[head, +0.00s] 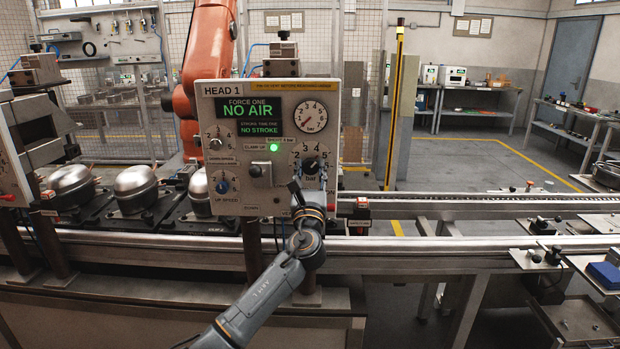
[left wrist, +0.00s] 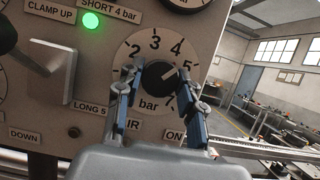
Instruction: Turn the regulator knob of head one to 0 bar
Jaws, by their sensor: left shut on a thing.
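The HEAD 1 panel (head: 240,185) faces me, with a green display reading NO AIR. Its regulator knob (head: 310,165) is black and sits on a round white dial marked in bar, at the lower right of the panel. In the left wrist view the knob (left wrist: 157,78) has a light mark pointing up and right, near the 5. My left gripper (left wrist: 160,82) has its two blue-padded fingers on either side of the knob and is shut on it. In the head view my left gripper (head: 311,185) partly covers the dial. My right gripper is not in view.
A pressure gauge (head: 310,117) above the knob has a red needle pointing down and left. A lever switch (head: 260,172) and an up-speed knob (head: 223,185) are left of the dial. A conveyor rail (head: 460,208) runs behind the arm. A green lamp (head: 273,147) is lit.

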